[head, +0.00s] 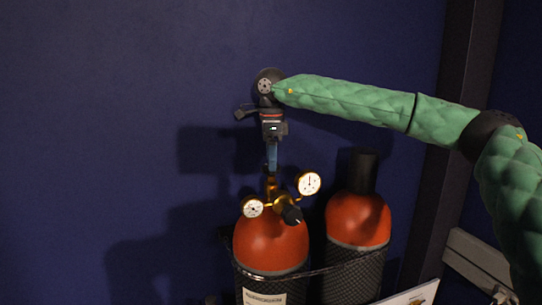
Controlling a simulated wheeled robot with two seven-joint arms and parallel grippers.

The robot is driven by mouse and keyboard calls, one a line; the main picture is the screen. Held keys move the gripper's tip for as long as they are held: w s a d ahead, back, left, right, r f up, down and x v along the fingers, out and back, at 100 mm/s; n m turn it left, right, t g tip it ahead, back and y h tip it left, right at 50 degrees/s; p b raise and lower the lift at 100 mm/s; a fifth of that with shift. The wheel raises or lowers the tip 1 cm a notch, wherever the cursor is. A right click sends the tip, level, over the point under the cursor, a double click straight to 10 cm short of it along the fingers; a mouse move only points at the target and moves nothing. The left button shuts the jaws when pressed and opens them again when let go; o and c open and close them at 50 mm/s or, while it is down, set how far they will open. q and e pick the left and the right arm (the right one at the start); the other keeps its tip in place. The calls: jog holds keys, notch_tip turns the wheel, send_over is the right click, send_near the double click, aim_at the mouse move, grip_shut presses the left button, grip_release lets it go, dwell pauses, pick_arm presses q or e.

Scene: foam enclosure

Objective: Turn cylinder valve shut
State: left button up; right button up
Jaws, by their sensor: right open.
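Two red-orange gas cylinders stand side by side in the head view, a left one (268,245) and a right one (358,218). The left cylinder carries a brass valve and regulator (277,193) with two round white gauges, a right one (309,183) and a lower left one (252,207), and a dark knob (292,214). My right gripper (272,163) points down from above, its bluish fingers just over the top of the brass valve. It is open; whether the fingertips touch the valve cannot be told. My left gripper is not in view.
A black mesh holder (341,274) surrounds the lower cylinders. The right cylinder has a dark cap (363,170). A dark blue wall (110,110) stands behind, and a dark post (452,160) rises at the right. The left side looks clear.

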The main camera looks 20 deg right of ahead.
jog(key=shift+s+f, duration=0.3)
jog(key=shift+f, duration=0.3)
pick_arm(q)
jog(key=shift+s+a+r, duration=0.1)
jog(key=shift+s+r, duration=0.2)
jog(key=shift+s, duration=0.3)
pick_arm(e)
jog(key=shift+w+f, duration=0.1)
jog(key=shift+f, duration=0.05)
jog(key=shift+w, duration=0.1)
